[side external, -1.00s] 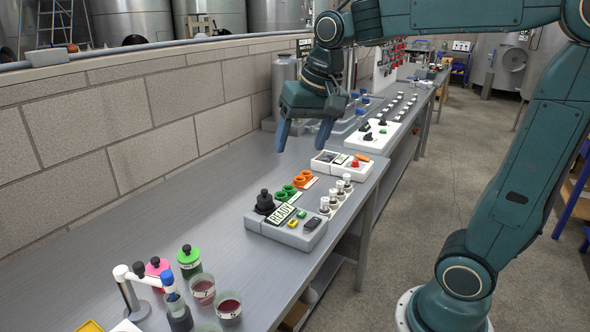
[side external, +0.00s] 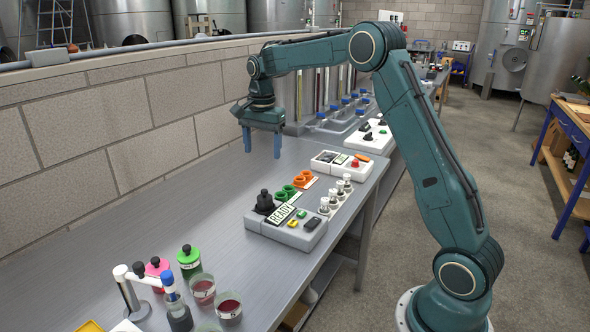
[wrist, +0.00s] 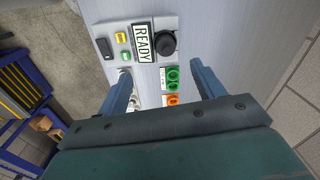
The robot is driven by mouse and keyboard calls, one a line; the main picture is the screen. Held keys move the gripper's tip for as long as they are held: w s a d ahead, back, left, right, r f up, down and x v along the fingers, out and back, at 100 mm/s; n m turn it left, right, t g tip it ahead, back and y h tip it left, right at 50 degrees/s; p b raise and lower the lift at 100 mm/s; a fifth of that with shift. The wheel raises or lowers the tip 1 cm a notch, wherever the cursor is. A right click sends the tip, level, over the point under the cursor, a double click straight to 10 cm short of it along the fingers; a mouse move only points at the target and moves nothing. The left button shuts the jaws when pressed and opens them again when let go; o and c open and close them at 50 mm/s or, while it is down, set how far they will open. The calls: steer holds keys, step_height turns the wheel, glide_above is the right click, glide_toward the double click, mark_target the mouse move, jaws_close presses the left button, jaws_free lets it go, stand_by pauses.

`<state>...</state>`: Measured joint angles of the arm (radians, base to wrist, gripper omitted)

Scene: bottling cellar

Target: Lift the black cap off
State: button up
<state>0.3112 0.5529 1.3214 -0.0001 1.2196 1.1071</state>
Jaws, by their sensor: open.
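A round black cap (side external: 265,201) stands on the left end of a grey instrument box (side external: 290,229) with a READY display. In the wrist view the black cap (wrist: 165,43) shows from above, beside the READY display and beyond my fingertips. My gripper (side external: 262,145) is open and empty, pointing down above the bench, behind the box and clear of the cap. In the wrist view its two fingers (wrist: 161,70) stand wide apart with nothing between them.
Green rings (side external: 286,191), orange rings (side external: 304,178) and several white-capped vials (side external: 335,195) lie close behind the box. A white tray (side external: 340,164) lies further back. Cups and a small stand (side external: 130,292) are at the front left. The bench's left side by the wall is clear.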

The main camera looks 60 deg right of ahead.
mark_target(264, 190)
steer(key=shift+m+g, duration=0.3)
steer(key=shift+m, duration=0.6)
steer(key=d+f, duration=0.1)
steer(key=w+f, duration=0.1)
steer(key=w+d+f, duration=0.1)
steer(key=shift+d+f, duration=0.35)
steer(key=shift+f, duration=0.05)
steer(key=shift+f, duration=0.1)
steer(key=shift+f, duration=4.2)
steer(key=shift+f, duration=2.6)
steer(key=c, duration=1.1)
